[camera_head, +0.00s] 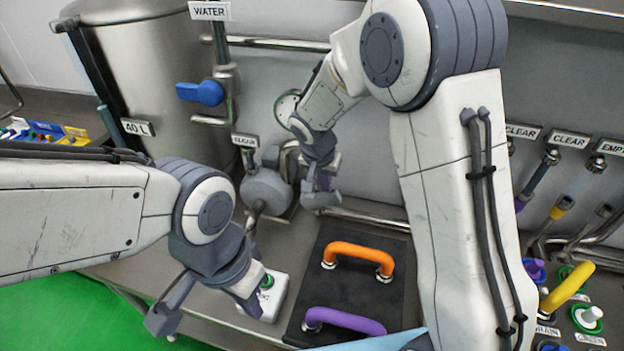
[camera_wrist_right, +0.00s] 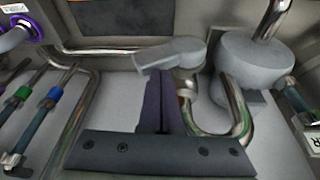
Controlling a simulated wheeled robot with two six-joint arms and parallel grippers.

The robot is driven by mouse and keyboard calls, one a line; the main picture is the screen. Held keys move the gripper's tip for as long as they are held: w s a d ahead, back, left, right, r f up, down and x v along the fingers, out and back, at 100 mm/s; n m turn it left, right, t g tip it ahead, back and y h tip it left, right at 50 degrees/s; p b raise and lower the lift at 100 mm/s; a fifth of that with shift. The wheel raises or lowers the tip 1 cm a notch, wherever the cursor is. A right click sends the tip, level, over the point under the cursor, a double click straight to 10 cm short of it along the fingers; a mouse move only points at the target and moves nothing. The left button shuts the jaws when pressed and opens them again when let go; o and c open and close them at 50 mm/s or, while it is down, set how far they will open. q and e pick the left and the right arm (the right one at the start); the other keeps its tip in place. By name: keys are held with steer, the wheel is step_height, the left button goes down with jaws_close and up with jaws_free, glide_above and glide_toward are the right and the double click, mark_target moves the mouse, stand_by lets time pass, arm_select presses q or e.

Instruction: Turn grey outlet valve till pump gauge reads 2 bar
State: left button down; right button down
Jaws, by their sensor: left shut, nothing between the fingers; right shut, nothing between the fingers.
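The grey outlet valve's lever (camera_wrist_right: 170,52) lies across the pipework in the right wrist view, beside the grey rounded pump (camera_wrist_right: 255,60). My left gripper (camera_head: 252,307) is shut and empty, low by a white button box (camera_head: 275,297).
A black panel (camera_head: 345,260) carries an orange handle (camera_head: 358,252) and a purple handle (camera_head: 345,320). A blue valve handle (camera_head: 201,92) hangs under the WATER sign beside a steel tank (camera_head: 150,85). A yellow handle (camera_head: 567,287) and several hose fittings stand at the right.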

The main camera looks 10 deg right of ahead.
steer(key=r, duration=0.1)
steer(key=a+r+p, duration=0.1)
steer(key=r+p, duration=0.1)
steer(key=r, duration=0.1)
steer(key=shift+w+a, duration=0.35)
steer(key=shift+w, duration=0.05)
steer(key=r+b, duration=0.1)
step_height(320, 180, up, 8)
steer(key=b, duration=0.2)
glide_above(317, 196)
steer(key=s, duration=0.4)
steer(key=s+a+f+n+g+y, duration=0.1)
steer(key=s+a+f+n, duration=0.1)
steer(key=s, duration=0.7)
steer(key=s+a+f+n+g+y+b, duration=0.1)
steer(key=s+a+f+n, duration=0.1)
steer(key=s+f+n, duration=0.2)
steer(key=s+a+f+n+g+y+b, duration=0.1)
steer(key=s+n, duration=0.6)
steer(key=s, duration=0.7)
steer(key=shift+a+f, duration=0.55)
steer(key=shift+f, duration=0.35)
